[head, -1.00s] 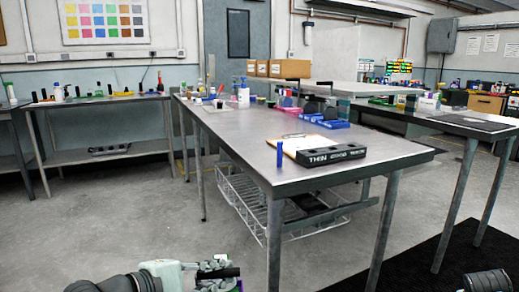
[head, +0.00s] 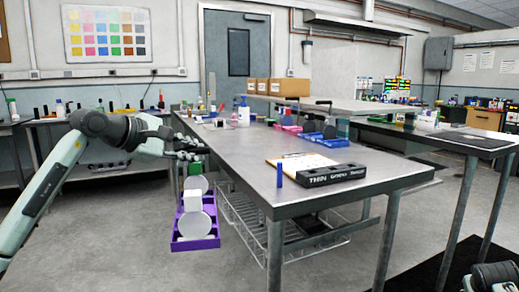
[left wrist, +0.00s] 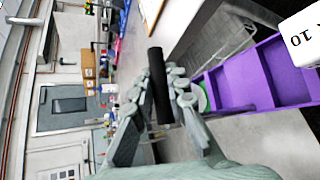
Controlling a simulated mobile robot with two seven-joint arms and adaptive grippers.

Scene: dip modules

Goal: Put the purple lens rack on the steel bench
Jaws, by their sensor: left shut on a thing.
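The purple lens rack (head: 195,243) hangs in the air left of the steel bench, below the level of its top, with the floor behind it. White round discs and a white block (head: 193,201) sit in it. My left gripper (head: 186,150) is above the rack and shut on its black handle; in the left wrist view the fingers (left wrist: 160,88) close around this black bar, with the purple rack (left wrist: 248,75) to the right. The steel bench (head: 250,165) stands to the right of the gripper.
On the bench, a clipboard (head: 290,162), a blue cylinder (head: 279,174) and a black lettered block (head: 330,175) lie near the front. Blue bins (head: 327,141) and bottles stand farther back. The bench's left middle is bare. A wire basket (head: 255,225) is underneath.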

